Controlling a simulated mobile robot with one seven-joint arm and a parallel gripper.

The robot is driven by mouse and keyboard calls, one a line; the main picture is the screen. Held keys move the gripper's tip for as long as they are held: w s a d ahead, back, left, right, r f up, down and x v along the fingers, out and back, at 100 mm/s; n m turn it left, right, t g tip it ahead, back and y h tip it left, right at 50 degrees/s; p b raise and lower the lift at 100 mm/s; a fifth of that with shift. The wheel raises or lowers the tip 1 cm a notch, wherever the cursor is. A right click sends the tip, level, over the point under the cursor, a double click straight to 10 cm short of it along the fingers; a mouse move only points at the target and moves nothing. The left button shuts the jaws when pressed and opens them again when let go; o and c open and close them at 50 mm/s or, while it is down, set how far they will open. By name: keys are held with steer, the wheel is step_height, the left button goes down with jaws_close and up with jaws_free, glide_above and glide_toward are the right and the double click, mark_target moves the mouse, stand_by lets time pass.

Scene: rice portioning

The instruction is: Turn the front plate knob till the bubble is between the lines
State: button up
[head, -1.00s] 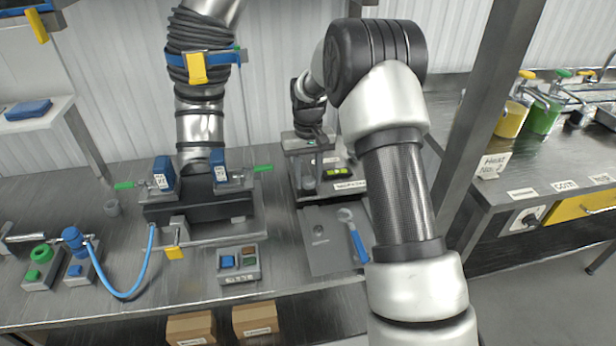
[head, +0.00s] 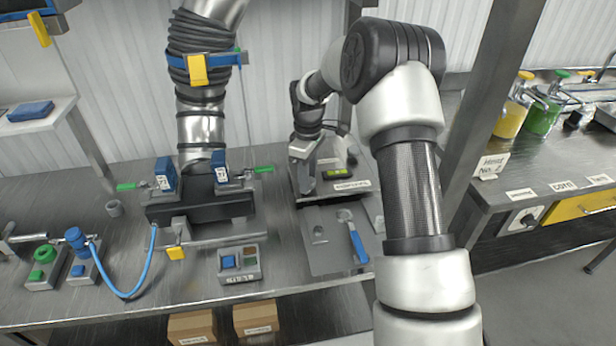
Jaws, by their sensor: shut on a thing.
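The levelling plate (head: 370,190) stands on the bench behind the steel tray, with a paper label on its front edge. A yellow-green bubble level (head: 337,173) lies on it; the bubble and its lines are too small to read. My gripper (head: 305,188) points down at the plate's front left corner, left of the level. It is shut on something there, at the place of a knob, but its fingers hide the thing.
A steel tray (head: 325,260) with a blue-handled wrench (head: 357,243) lies in front of the plate. A clamp fixture with blue blocks (head: 165,174) and a button box (head: 239,264) stand to the left. A dark post (head: 490,100) rises to the right.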

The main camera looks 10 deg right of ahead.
steer(key=shift+r+n, duration=0.1)
steer(key=shift+n, duration=0.7)
steer(key=o, duration=1)
steer(key=shift+o, duration=0.2)
step_height(320, 180, up, 17)
steer(key=p, duration=0.1)
steer(key=shift+r, duration=0.2)
